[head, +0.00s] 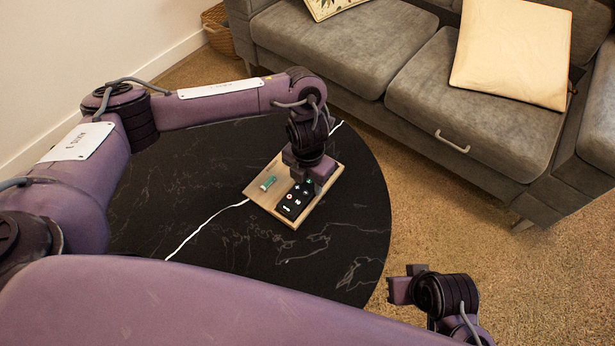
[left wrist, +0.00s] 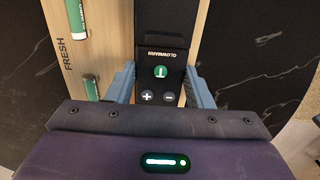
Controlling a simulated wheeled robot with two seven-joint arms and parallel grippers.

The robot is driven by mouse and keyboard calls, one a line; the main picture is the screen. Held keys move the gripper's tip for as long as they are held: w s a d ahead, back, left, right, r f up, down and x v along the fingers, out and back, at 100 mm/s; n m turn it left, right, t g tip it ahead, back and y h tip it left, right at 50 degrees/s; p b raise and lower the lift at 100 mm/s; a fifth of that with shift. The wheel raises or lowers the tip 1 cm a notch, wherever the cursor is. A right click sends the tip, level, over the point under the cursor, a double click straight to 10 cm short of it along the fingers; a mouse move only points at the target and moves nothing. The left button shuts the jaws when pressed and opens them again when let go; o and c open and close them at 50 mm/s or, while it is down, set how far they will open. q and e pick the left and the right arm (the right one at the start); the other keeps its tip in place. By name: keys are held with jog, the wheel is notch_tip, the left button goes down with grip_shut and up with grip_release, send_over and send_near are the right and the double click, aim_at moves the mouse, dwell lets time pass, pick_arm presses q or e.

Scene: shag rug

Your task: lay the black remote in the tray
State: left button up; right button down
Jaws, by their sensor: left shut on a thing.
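The black remote (head: 293,204) is over the light wooden tray (head: 262,200), at the tray's right side. It has several light buttons; in the left wrist view the remote (left wrist: 162,65) runs lengthwise between the fingers. My left gripper (head: 309,180) is above the remote's far part, and in the left wrist view its fingers (left wrist: 161,86) are shut on the remote's sides. I cannot tell whether the remote touches the tray floor. The tray's wood (left wrist: 111,45) also shows beside it. My right gripper (head: 401,283) is at the lower right, away from the tray; its jaw gap is unclear.
A grey sofa (head: 370,50) stands behind, on brown carpet (head: 460,240).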

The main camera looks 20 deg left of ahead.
aim_at(308, 184)
pick_arm(q)
jog(key=shift+f, duration=0.15)
pick_arm(e)
jog(key=shift+f, duration=0.15)
pick_arm(q)
jog(key=o, duration=1.1)
jog(key=shift+r, duration=0.55)
notch_tip(308, 184, up, 6)
jog(key=p, duration=0.3)
jog(key=shift+r, duration=0.5)
pick_arm(e)
jog(key=d+r, duration=0.1)
jog(key=s+d+r+g, duration=0.1)
jog(key=shift+r+h, duration=0.3)
pick_arm(q)
jog(key=shift+s, duration=0.1)
